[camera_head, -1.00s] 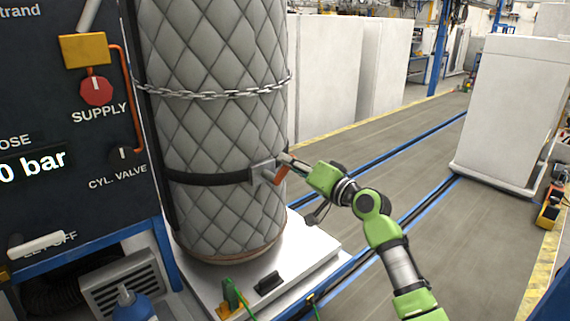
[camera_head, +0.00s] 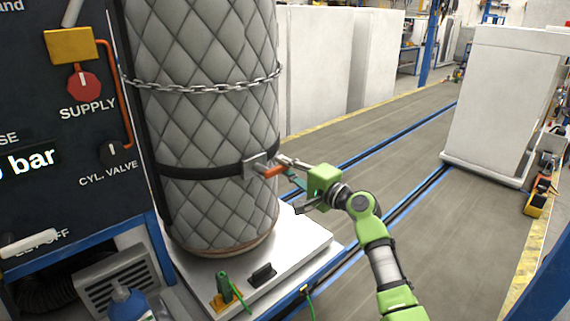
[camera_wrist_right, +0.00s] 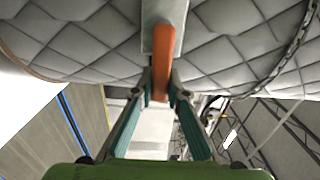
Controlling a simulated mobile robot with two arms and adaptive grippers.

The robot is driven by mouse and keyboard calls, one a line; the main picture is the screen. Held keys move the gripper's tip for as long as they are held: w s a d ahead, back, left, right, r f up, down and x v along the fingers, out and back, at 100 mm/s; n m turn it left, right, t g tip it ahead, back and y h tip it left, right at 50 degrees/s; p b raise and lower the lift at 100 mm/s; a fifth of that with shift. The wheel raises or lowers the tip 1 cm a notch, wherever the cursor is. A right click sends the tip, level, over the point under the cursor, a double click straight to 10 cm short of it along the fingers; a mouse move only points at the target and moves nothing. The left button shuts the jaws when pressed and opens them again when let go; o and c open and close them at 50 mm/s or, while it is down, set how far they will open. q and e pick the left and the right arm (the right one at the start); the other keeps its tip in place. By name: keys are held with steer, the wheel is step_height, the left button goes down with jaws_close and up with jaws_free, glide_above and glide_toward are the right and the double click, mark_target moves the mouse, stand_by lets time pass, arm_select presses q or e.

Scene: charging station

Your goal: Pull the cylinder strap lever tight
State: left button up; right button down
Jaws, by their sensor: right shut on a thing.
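The cylinder (camera_head: 205,120) stands upright in a grey quilted jacket on a white platform. A black strap (camera_head: 200,172) runs around its lower half to a metal buckle (camera_head: 254,164). The orange strap lever (camera_head: 270,171) sticks out from the buckle toward the right. My right gripper (camera_head: 283,166) is at the lever's outer end and is shut on it. In the right wrist view the orange lever (camera_wrist_right: 163,62) lies between the two fingers (camera_wrist_right: 160,95). The buckle's grey plate shows behind it. My left gripper is not in view.
A chain (camera_head: 205,88) circles the cylinder higher up. A dark panel (camera_head: 60,130) with valve knobs stands at left. A green clamp (camera_head: 223,286) and a black block (camera_head: 262,274) sit on the platform (camera_head: 305,245).

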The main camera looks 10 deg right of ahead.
stand_by(0.5)
steer(key=c, duration=2)
jaws_free()
steer(key=shift+f, duration=0.1)
steer(key=shift+o, duration=0.2)
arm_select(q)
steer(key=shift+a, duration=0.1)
arm_select(e)
steer(key=v, duration=1.2)
